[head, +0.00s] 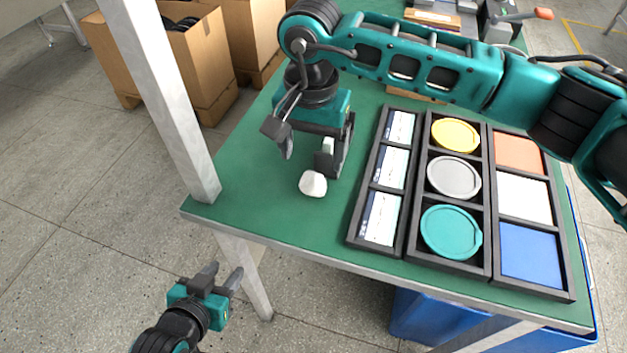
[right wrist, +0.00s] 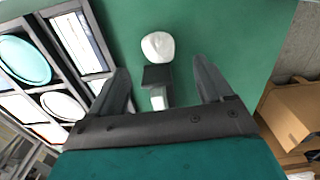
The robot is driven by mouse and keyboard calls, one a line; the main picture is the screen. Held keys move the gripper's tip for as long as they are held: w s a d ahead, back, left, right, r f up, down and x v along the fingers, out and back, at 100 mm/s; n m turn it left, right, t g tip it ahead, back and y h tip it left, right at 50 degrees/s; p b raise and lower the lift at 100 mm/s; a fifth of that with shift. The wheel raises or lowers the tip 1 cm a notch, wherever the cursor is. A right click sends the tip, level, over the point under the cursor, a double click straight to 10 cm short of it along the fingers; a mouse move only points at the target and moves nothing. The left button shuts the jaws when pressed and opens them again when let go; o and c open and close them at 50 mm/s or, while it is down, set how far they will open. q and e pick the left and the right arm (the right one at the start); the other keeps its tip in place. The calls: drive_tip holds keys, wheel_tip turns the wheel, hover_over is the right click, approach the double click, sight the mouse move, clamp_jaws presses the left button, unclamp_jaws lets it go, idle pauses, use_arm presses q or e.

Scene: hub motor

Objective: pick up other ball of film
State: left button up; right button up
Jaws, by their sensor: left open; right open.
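A crumpled white ball of film (head: 313,184) lies on the green table (head: 260,178) near its front left. It also shows in the right wrist view (right wrist: 158,46), just beyond the fingertips. My right gripper (head: 312,160) is open just behind the ball, pointing down at the table, and does not hold it. A small dark block with a pale part (right wrist: 158,76) shows between the fingers, nearer than the ball; I cannot tell what it is. My left gripper (head: 224,274) is open and empty, in front of the table's left corner, away from the ball.
Black trays with cards (head: 379,218), round lids (head: 451,232) and coloured squares (head: 532,255) stand right of the ball. A metal post (head: 165,95) rises at the table's left corner. Cardboard boxes (head: 195,60) stand on the floor behind. The table left of the ball is clear.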

sight(313, 176)
drive_tip(key=shift+s+d+f, duration=0.1)
drive_tip(key=shift+f, duration=3.5)
drive_tip(key=shift+c, duration=0.4)
drive_tip(key=c, duration=1)
